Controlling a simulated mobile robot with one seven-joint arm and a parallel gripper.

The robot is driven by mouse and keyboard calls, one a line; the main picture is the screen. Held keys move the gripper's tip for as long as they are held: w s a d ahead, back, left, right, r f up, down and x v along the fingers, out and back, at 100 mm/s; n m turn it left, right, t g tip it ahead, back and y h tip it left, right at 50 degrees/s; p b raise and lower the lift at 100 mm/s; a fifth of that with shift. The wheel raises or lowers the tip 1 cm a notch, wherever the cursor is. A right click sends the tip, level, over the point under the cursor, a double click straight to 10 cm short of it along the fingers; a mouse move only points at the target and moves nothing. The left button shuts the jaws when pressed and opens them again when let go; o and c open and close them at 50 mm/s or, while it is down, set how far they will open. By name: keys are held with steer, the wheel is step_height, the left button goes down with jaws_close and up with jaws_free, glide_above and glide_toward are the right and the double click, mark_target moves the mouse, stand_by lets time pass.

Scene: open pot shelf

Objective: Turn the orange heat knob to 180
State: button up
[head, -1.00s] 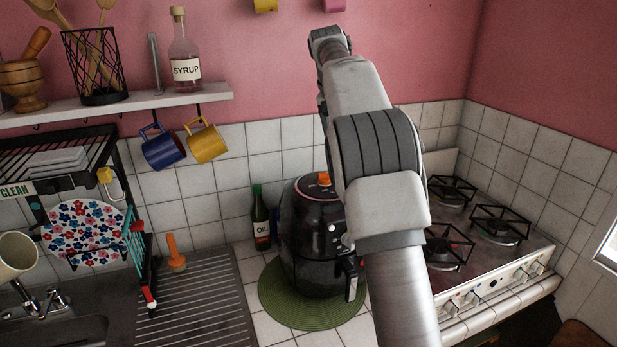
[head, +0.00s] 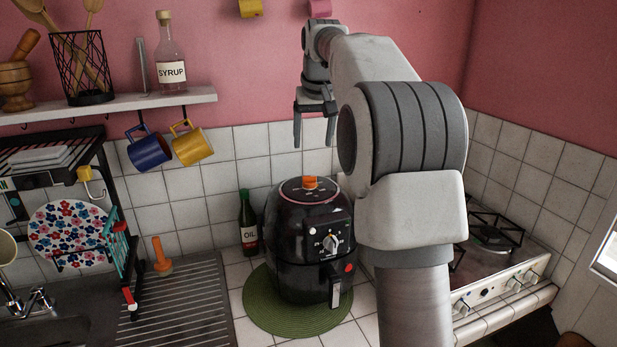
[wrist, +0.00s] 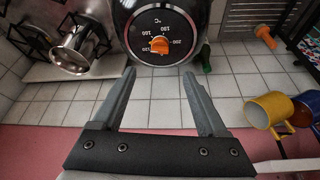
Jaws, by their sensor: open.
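The orange heat knob (head: 310,182) sits on top of the black air fryer (head: 290,225). In the wrist view the orange knob (wrist: 159,46) is in the middle of a dark dial with numbers in °C around it, including 180 and 200. The exact setting is too small to tell. My gripper (head: 314,146) hangs above the fryer with its fingers pointing down, open and empty. In the wrist view my open gripper (wrist: 157,75) has its fingers apart, with the knob beyond and between them, not touched.
The fryer stands on a green round mat (head: 258,320). An oil bottle (head: 248,225) stands close at its left. A stove (head: 500,270) is at the right. Blue (head: 148,150) and yellow mugs (head: 192,145) hang under the shelf.

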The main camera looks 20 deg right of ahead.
mark_target(309, 177)
steer(key=x, duration=1.3)
steer(key=shift+s, duration=0.1)
jaws_close()
